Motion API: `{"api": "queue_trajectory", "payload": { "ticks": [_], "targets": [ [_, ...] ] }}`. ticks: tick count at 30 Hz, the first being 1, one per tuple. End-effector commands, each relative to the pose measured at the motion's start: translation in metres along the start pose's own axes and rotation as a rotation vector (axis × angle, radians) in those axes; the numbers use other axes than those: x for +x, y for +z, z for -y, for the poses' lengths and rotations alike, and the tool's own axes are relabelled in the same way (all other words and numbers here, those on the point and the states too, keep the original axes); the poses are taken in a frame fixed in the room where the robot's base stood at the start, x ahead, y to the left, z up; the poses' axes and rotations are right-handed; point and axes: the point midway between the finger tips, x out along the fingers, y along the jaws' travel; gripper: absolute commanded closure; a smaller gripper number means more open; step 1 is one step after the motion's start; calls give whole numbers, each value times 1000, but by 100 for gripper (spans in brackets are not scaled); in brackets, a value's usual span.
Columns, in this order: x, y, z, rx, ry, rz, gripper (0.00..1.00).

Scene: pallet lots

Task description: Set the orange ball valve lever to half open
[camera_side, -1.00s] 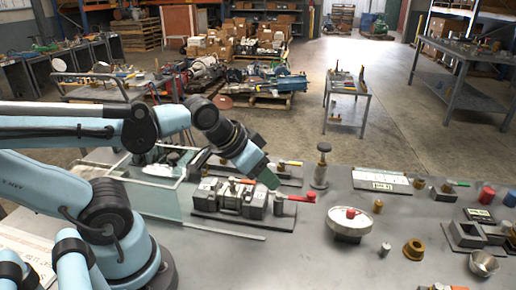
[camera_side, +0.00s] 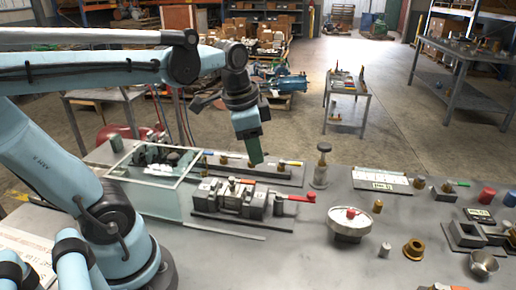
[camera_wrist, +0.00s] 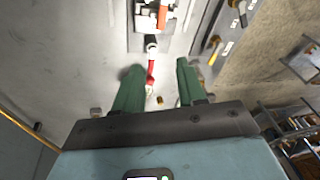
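In the side view, an orange-yellow lever (camera_side: 290,162) lies nearly flat at the right end of the back valve board (camera_side: 284,179). The wrist view shows an orange-yellow lever (camera_wrist: 214,49) on a grey board, right of my fingers. My gripper (camera_side: 257,161) points down above the work, to the left of that lever in the side view. In the wrist view its two green fingers (camera_wrist: 159,75) are apart, with nothing held between them. A red lever (camera_wrist: 151,72) shows beyond the gap. The lever's exact angle is hard to tell.
A grey clamp-like fixture (camera_side: 232,196) with the red lever (camera_side: 298,198) stands in front of the valve board. A clear-walled tank (camera_side: 160,197) is to its left.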

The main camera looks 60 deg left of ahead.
Motion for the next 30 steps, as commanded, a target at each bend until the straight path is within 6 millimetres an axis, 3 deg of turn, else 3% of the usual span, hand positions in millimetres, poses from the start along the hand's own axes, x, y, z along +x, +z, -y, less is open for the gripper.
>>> {"api": "queue_trajectory", "payload": {
  "ticks": [6, 12, 17, 30],
  "targets": [
    [-23, 4, 26, 251, 130, 155, 60],
    [-26, 7, 31, 327, 179, 188, 60],
    [-12, 10, 29, 328, 178, 187, 60],
    [48, 23, 20, 327, 176, 186, 60]
  ]
}}
